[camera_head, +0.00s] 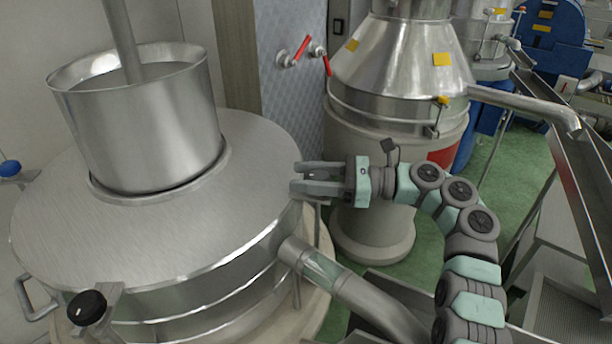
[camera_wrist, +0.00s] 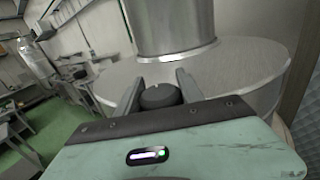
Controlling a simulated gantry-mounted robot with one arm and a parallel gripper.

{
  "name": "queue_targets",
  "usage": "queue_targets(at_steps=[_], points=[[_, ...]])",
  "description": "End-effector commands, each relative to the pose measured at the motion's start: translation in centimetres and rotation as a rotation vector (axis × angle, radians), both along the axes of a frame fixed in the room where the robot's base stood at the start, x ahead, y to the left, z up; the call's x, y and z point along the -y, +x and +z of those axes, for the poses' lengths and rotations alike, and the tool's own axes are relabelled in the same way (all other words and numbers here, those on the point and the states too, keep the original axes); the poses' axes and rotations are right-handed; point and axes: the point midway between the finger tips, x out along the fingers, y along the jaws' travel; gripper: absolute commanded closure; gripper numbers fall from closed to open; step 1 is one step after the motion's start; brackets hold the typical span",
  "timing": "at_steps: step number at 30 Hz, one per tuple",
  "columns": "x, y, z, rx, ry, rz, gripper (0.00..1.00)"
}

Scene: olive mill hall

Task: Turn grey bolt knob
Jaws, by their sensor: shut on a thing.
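The dark grey bolt knob (camera_wrist: 160,97), round with a small pale mark on its top edge, sits between the two fingers of my gripper (camera_wrist: 159,78) in the wrist view. My gripper is shut on it. In the head view my gripper (camera_head: 298,178) points left at the right rim of the large round steel lid (camera_head: 250,190). There the fingers hide the held knob. The lid also shows in the wrist view (camera_wrist: 235,72), just beyond the fingers. How far the knob is turned cannot be told.
A steel cylinder (camera_head: 150,125) stands on the lid. A similar black knob (camera_head: 87,307) sits on a bracket at the front left, and a blue knob (camera_head: 10,168) at the far left. A conical steel vessel (camera_head: 400,70) stands behind.

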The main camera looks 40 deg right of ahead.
Motion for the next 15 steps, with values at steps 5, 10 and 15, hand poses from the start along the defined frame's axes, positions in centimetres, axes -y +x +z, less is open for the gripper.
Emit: queue_targets(at_steps=[5,10,15], points=[[-0.01,-0.01,0.01,0.0,0.0,0.0,0.84],[-0.01,-0.01,0.01,0.0,0.0,0.0,0.96],[-0.01,-0.01,0.11,0.001,-0.001,-0.005,0.96]])
